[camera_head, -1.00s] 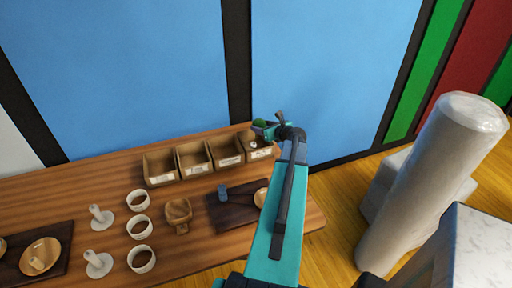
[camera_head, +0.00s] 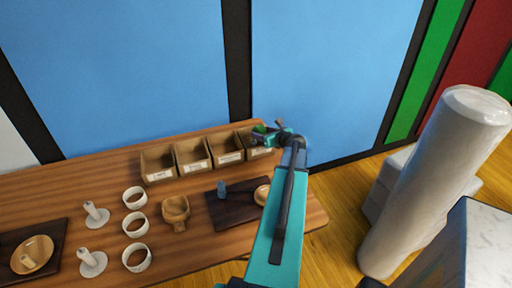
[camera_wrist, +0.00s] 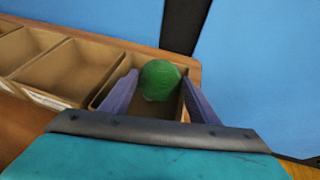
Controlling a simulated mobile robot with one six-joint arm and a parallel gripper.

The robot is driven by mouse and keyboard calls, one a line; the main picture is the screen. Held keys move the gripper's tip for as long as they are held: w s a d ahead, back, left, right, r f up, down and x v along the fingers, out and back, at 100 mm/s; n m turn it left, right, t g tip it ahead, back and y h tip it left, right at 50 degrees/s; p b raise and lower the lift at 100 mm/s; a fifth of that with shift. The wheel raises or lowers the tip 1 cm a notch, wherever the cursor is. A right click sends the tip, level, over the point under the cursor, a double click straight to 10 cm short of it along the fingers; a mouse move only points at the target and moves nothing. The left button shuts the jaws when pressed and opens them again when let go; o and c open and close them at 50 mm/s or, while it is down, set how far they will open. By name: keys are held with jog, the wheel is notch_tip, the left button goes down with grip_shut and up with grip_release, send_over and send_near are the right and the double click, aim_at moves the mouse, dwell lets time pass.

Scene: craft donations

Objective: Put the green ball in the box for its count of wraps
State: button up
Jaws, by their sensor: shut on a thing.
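The green ball (camera_wrist: 159,79) is between the two fingers of my gripper (camera_wrist: 158,90), which is shut on it. In the head view the ball (camera_head: 260,129) and my gripper (camera_head: 265,135) are at the rightmost of the labelled boxes (camera_head: 249,152). In the wrist view the ball is over the opening of that end box (camera_wrist: 100,92); I cannot tell how far above its floor it is. The other boxes, such as the one beside it (camera_head: 229,158), stand in a row to the left. Their labels are too small to read.
White rings (camera_head: 136,226), white spindles (camera_head: 92,262) and a wooden scoop (camera_head: 175,206) stand on the wooden table (camera_head: 80,187). A dark tray (camera_head: 226,213) with a small blue item (camera_head: 222,190) lies in front of the boxes. A blue wall (camera_head: 320,70) is behind.

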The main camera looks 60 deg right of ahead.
jog(key=shift+f, duration=0.2)
jog(key=o, duration=1.1)
jog(key=shift+s+a, duration=0.1)
jog(key=shift+s, duration=0.05)
jog(key=b+v, duration=0.2)
jog(key=v, duration=1.1)
jog(key=shift+s+a, duration=0.15)
jog(key=shift+s, duration=0.05)
jog(key=shift+r, duration=0.1)
dwell(0.4)
